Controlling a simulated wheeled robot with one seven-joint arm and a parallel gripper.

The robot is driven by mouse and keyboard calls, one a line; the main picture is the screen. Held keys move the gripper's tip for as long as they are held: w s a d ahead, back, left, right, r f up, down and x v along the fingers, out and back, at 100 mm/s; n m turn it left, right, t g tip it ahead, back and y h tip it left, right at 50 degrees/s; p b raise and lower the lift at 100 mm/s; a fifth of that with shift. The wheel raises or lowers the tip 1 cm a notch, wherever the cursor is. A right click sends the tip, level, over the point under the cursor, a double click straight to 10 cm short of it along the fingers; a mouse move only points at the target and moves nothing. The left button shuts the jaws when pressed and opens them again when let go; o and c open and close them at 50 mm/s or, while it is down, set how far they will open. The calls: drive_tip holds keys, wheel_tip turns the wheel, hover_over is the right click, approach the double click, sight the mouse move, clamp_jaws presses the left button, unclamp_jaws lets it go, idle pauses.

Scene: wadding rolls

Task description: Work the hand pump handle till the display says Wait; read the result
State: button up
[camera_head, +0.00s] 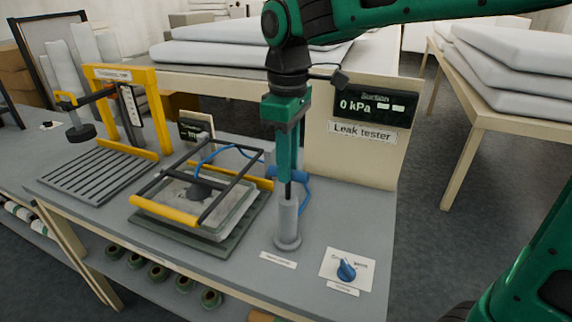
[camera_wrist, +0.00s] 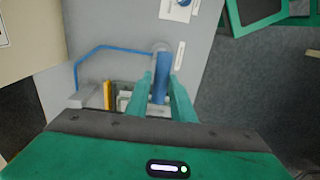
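The hand pump (camera_head: 288,226) is an upright grey cylinder on a round foot near the bench's front edge. Its blue handle (camera_head: 271,173) is mostly hidden behind my gripper (camera_head: 287,185), which points down over the pump. In the wrist view the blue handle (camera_wrist: 160,89) fills the narrow gap between the two green fingers of my gripper (camera_wrist: 160,92), which look closed on it.
A blue knob (camera_head: 346,270) sits on a white plate to the right of the pump. A black and yellow frame (camera_head: 165,208) over a tray stands to the left, with a blue hose (camera_head: 225,147). A yellow stand (camera_head: 155,110) is farther left. Wadding (camera_head: 505,65) lies on the right table.

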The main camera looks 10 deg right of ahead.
drive_tip(key=shift+f, duration=1.45)
drive_tip(key=shift+f, duration=1.25)
drive_tip(key=shift+r, duration=4.65)
wheel_tip(320, 180, up, 6)
hover_over(288, 197)
drive_tip(key=shift+w+d, duration=0.1)
drive_tip(key=shift+w, duration=0.35)
